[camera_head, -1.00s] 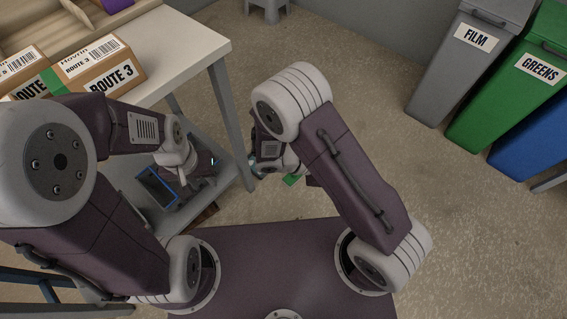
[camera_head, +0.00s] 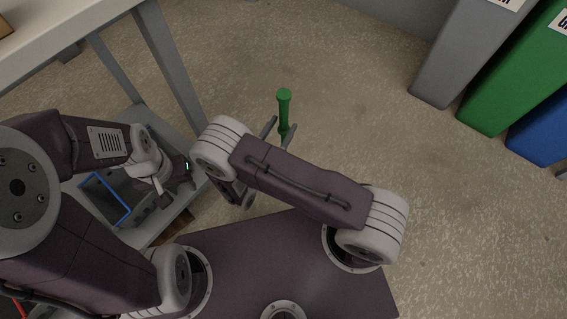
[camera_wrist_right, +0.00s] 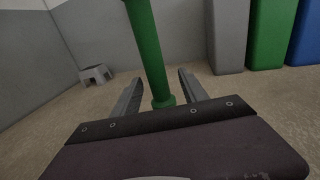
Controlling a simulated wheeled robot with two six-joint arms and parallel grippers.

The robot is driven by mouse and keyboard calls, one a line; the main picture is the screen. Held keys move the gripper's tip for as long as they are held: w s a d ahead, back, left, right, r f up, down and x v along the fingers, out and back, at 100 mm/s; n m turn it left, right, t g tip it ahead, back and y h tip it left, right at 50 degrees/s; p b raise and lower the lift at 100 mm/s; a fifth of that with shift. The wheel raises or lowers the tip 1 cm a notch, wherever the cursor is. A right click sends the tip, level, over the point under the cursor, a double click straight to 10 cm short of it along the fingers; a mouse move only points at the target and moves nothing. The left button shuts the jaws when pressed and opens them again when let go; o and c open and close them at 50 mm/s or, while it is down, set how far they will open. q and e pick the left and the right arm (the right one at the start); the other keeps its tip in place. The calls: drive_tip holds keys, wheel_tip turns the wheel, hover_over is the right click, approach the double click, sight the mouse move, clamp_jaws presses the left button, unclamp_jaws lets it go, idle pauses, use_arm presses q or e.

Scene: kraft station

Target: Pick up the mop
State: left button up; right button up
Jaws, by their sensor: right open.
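The mop shows as a green upright handle (camera_head: 284,112) with a wider round top in the head view. In the right wrist view, the green pole (camera_wrist_right: 147,45) runs down to a wider green collar between the fingers; the mop's lower part is hidden. My right gripper (camera_head: 279,132) is open, with one finger on each side of the pole, and I see no finger touching it. It also shows in the right wrist view (camera_wrist_right: 157,95). My left gripper (camera_head: 184,172) is at the left, apart from the mop, over the lower shelf; its fingers are unclear.
A white table (camera_head: 75,27) with grey legs stands at upper left. A blue-edged bin (camera_head: 104,199) sits on its lower shelf. Grey (camera_head: 462,62), green (camera_head: 508,85) and blue (camera_head: 543,128) bins stand at right. A grey stool (camera_wrist_right: 96,74) is by the wall. Floor around the mop is clear.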

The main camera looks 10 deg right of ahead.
drive_tip(key=b+x, duration=0.3)
drive_tip(key=x, duration=0.1)
drive_tip(key=shift+w+f, duration=0.2)
drive_tip(key=shift+f, duration=0.05)
drive_tip(key=shift+w+d+r, duration=0.25)
drive_tip(key=shift+w, duration=0.1)
clamp_jaws()
drive_tip(key=shift+r, duration=0.15)
